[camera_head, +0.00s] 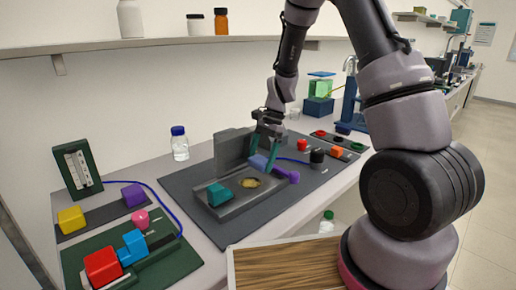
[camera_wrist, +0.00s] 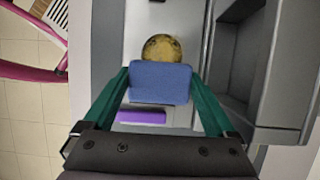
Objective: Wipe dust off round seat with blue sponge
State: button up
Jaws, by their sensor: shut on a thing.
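My gripper (camera_wrist: 160,92) is shut on the blue sponge (camera_wrist: 160,82), which sits between its green fingers in the wrist view. In the head view the gripper (camera_head: 268,160) and the sponge (camera_head: 257,163) are over the grey rig. The round seat (camera_wrist: 161,48) shows speckled yellow-brown dust, and the sponge covers its near edge in the wrist view. In the head view the seat (camera_head: 247,183) lies just left of and below the sponge. I cannot tell whether the sponge touches the seat.
A teal block (camera_head: 218,194) sits on the rig left of the seat. A purple part (camera_head: 286,174) lies to the right, and the rig's grey wall (camera_head: 232,147) rises behind. A blue-capped bottle (camera_head: 180,145) stands further left. A wooden tray (camera_head: 285,265) is in front.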

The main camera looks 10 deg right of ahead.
jog(key=shift+r, duration=1.9)
jog(key=shift+s, duration=0.1)
